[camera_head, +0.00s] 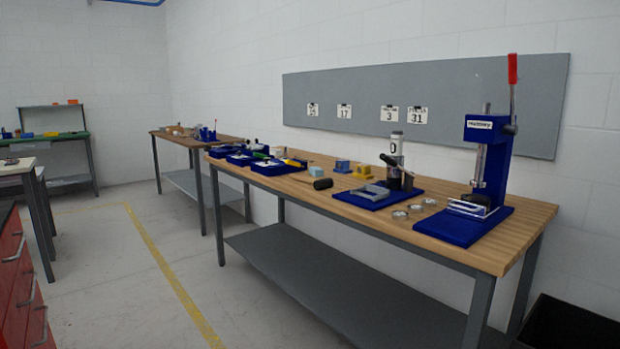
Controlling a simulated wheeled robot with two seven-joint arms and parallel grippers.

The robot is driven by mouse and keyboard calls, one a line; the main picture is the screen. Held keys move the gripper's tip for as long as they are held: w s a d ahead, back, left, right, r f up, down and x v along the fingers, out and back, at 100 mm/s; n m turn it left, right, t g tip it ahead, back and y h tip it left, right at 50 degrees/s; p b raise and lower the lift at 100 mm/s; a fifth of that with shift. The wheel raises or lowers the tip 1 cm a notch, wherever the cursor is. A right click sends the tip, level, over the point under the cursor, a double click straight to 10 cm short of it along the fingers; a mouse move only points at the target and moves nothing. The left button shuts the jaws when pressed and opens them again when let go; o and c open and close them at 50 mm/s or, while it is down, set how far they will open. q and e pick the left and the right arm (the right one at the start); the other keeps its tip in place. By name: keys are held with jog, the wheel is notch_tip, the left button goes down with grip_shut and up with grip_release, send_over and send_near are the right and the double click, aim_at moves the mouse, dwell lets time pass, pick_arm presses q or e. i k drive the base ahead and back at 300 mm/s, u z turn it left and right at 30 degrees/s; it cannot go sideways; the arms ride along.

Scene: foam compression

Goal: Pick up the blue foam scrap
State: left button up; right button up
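A small blue block (342,166) sits on the wooden workbench (330,199), behind a dark-headed tool; it may be the blue foam scrap, but it is too small to tell. A yellow block (362,172) stands just right of it. No other piece is clearly a blue foam scrap. Neither of my grippers is in view.
A blue-based press (487,165) with a red-handled lever stands at the bench's right end. A microscope-like device (397,165) on a blue base and blue trays (262,165) stand left of it. A black bin (570,328) is at lower right. Floor (130,270) left of the bench is clear.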

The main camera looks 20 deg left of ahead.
aim_at(315, 172)
jog(key=u, duration=0.9)
jog(key=i, duration=0.6)
jog(key=u, duration=0.65)
jog(key=i, duration=1.55)
jog(key=z, duration=0.25)
